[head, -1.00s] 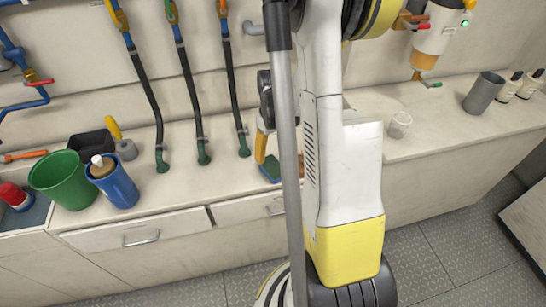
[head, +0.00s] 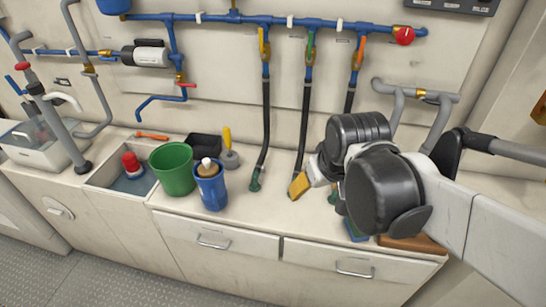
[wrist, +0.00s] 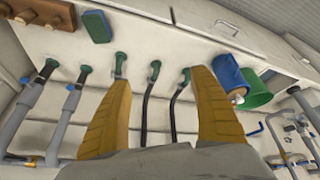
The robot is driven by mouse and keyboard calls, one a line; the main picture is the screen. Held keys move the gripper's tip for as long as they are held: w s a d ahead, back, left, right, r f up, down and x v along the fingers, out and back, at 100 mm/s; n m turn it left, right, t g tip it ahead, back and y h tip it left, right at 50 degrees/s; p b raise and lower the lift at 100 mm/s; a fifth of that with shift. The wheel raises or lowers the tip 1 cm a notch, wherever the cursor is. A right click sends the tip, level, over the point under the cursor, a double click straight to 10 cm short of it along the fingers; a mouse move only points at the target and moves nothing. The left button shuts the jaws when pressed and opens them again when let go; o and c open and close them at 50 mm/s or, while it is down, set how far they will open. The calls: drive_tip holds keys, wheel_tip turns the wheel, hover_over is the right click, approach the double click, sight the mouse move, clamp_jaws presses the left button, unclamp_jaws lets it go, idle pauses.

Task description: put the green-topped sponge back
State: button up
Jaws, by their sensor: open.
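The green-topped sponge (wrist: 97,26) lies on the counter near the top left of the wrist view, with a green face and a blue edge. In the head view the sponge (head: 356,231) is mostly hidden behind my arm; only a blue-green part shows. My gripper (wrist: 160,78) is open and empty, its two yellow fingers apart, with hose ends beyond the gap. The sponge is outside the fingers, up and to the left in the wrist view. In the head view my gripper (head: 299,187) is above the counter, left of the sponge.
A brown wooden block (head: 412,243) lies right of the sponge. Black hoses (head: 305,120) with green ends hang from the blue wall pipe. Left stand a blue cup (head: 211,190) holding a bottle, a green bucket (head: 173,170), a black box (head: 204,146) and a sink (head: 105,176).

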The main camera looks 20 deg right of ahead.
drive_tip(key=s+a+r+t, duration=0.1)
drive_tip(key=s+a+t, duration=0.1)
drive_tip(key=a, duration=0.3)
drive_tip(key=shift+s+a+r+y, duration=0.4)
drive_tip(key=shift+s, duration=0.45)
idle(0.3)
